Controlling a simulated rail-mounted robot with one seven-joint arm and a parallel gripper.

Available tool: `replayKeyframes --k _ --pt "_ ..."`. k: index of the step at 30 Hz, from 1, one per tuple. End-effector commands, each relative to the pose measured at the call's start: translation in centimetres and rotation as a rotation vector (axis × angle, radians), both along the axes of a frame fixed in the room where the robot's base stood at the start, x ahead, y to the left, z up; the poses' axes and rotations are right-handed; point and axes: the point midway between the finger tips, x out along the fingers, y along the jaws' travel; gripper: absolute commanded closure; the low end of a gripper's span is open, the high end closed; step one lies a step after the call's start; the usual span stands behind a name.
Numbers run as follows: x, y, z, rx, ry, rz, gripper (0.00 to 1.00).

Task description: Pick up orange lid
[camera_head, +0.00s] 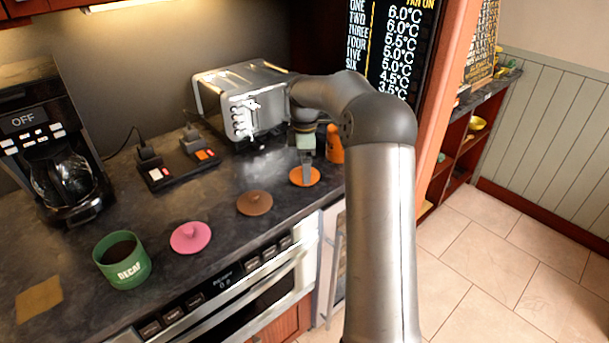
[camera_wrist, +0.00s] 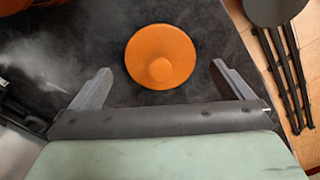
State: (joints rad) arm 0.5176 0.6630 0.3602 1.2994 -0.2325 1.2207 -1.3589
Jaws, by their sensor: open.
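The orange lid (camera_head: 312,179) lies flat on the dark counter near its right end, in the head view. In the wrist view the orange lid (camera_wrist: 150,50) shows whole, with its round knob (camera_wrist: 160,69) on top, ahead of and between the two fingers. My gripper (camera_head: 306,172) is above the lid in the head view and partly covers it. In the wrist view my gripper (camera_wrist: 156,80) is open, with its fingers spread wider than the lid and nothing between them. I cannot tell the exact height of the fingertips over the lid.
A brown lid (camera_head: 255,203), a pink lid (camera_head: 190,237) and a green DECAF mug (camera_head: 122,260) stand along the counter to the left. An orange object (camera_head: 335,145) stands just behind the lid. A toaster (camera_head: 240,97) is at the back. The counter edge is close by.

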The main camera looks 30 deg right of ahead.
Motion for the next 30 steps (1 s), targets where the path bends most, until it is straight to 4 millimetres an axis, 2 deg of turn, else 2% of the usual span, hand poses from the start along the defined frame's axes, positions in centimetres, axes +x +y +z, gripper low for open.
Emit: replayKeyframes --k 3,6,13,14,18,19,30 --pt "-0.1 0.0 -1.7 0.0 0.001 0.0 0.0" --pt "-0.1 0.0 -2.5 -0.001 0.001 0.0 0.0" --pt "-0.1 0.0 -2.6 -0.001 -0.001 0.0 0.0" --pt "-0.1 0.0 -2.6 -0.001 -0.001 0.0 0.03" --pt "-0.1 0.0 -2.6 -0.001 -0.001 0.0 0.42" --pt "-0.1 0.0 -2.6 -0.001 -0.001 0.0 0.44" --pt "0.0 0.0 -2.2 -0.002 -0.002 0.0 0.44"
